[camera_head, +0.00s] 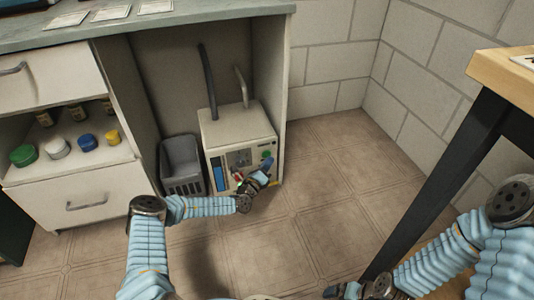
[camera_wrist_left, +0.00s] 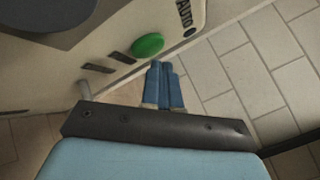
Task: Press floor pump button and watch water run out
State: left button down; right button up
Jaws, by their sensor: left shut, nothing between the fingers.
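The floor pump (camera_head: 235,130) is a cream box on the tiles under the counter. A dark hose and a pale pipe rise from its top, and a blue gauge strip (camera_head: 219,172) is on its front. Its green button (camera_head: 266,155) is at the upper right of the front; it also shows in the left wrist view (camera_wrist_left: 147,45). My left gripper (camera_head: 267,164) is shut and empty, its blue fingertips (camera_wrist_left: 161,66) just beside the button. I cannot tell whether they touch. No running water shows. My right gripper (camera_head: 336,292) is partly visible at the bottom edge.
A grey crate (camera_head: 183,187) stands left of the pump. A white drawer unit (camera_head: 85,198) with several small jars is further left. A table with a wooden top (camera_head: 502,72) and dark leg (camera_head: 440,180) is at right. The tiled floor (camera_head: 335,190) between is clear.

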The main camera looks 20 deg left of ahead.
pick_arm(q)
jog(key=shift+s+d, duration=0.1)
jog(key=shift+s, duration=0.05)
jog(key=s+d+p, duration=0.1)
jog(key=s+p, duration=0.1)
jog(key=s+d+p, duration=0.1)
jog(key=s+p, duration=0.1)
jog(key=shift+d, duration=0.4)
dwell(0.9)
